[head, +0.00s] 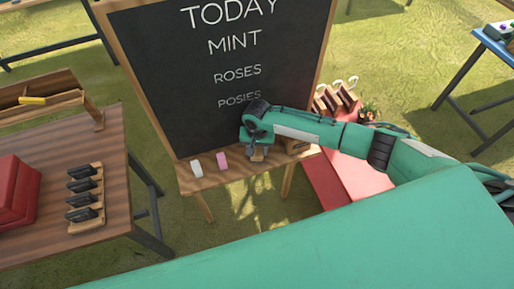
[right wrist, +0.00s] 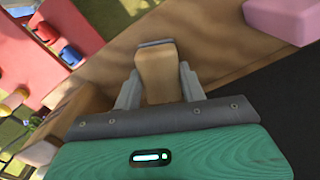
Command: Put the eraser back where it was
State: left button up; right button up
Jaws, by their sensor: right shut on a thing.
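The eraser (right wrist: 157,75) is a pale wooden block with a grey pad at its far end. My right gripper (right wrist: 157,90) is shut on it, one finger on each side. In the head view the right gripper (head: 257,147) is over the right part of the chalkboard's wooden ledge (head: 235,177). Only a small part of the eraser (head: 257,156) shows below the fingers. I cannot tell whether the pad touches the ledge. The chalkboard (head: 215,75) reads TODAY, MINT, ROSES, POSIES. My left gripper is not in view.
A wooden piece (head: 297,146) is at the ledge's right end. A red bench (head: 335,183) is to the right, a wooden table (head: 60,238) to the left.

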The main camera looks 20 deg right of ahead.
aim_at(257, 150)
jog(key=shift+f, duration=0.1)
jog(key=shift+f, duration=0.1)
jog(key=o, duration=0.9)
jog(key=shift+r+b, duration=1.55)
jog(key=shift+r, duration=4.6)
